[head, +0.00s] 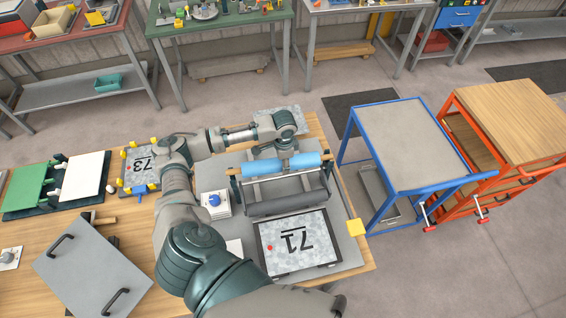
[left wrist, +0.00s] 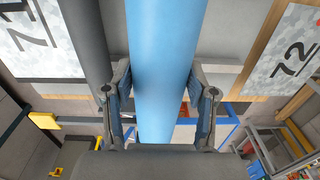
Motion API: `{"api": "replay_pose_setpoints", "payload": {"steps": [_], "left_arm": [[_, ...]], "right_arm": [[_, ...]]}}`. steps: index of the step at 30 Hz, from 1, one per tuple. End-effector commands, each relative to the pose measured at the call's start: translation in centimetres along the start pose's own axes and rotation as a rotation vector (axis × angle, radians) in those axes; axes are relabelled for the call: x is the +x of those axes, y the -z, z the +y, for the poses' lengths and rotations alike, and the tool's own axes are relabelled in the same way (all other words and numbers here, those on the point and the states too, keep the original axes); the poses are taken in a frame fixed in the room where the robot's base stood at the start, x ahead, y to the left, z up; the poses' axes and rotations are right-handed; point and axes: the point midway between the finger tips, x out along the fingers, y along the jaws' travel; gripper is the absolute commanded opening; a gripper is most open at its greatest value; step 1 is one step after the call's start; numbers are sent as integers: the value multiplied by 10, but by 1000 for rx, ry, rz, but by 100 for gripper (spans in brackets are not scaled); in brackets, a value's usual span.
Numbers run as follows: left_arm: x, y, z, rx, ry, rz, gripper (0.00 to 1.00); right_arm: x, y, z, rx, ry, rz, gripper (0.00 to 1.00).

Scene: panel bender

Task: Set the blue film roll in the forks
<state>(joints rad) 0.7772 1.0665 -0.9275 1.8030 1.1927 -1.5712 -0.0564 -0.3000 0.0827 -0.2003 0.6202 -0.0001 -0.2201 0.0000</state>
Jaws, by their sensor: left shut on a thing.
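The blue film roll (head: 266,167) lies level across the stand on the grey plate, with tan core ends showing at both sides. It also fills the middle of the left wrist view (left wrist: 165,60). My left gripper (left wrist: 163,92) is shut on the roll, one finger on each side; in the head view my wrist partly covers it. The forks (head: 327,172) are the stand's two side uprights. The roll's ends are at or just above their tops; I cannot tell whether they rest in them. A dark roller (head: 287,206) lies lower in front. My right gripper is not in view.
A plate marked 71 (head: 300,243) lies in front of the stand. A white box with a blue knob (head: 214,201) stands to its left. A yellow block (head: 355,228) is at the right edge. A blue-framed cart (head: 405,140) stands right of the table.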

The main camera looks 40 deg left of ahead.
Motion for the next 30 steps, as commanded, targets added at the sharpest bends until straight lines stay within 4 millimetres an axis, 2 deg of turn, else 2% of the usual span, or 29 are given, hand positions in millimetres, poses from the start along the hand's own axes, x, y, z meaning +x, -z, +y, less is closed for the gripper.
{"api": "replay_pose_setpoints", "payload": {"steps": [6, 7, 10, 25, 30], "left_arm": [[3, -1, -3, -6, 6, 0, 0], [3, -1, -3, -6, 5, 0, 59], [3, -1, -2, -5, 4, 0, 84], [2, 0, 2, 1, 2, -1, 86], [0, 1, 2, 1, 1, -1, 86]], "right_arm": [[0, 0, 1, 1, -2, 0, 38], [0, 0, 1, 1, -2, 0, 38], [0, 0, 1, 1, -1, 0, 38], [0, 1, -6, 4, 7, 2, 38], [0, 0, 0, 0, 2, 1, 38]]}}
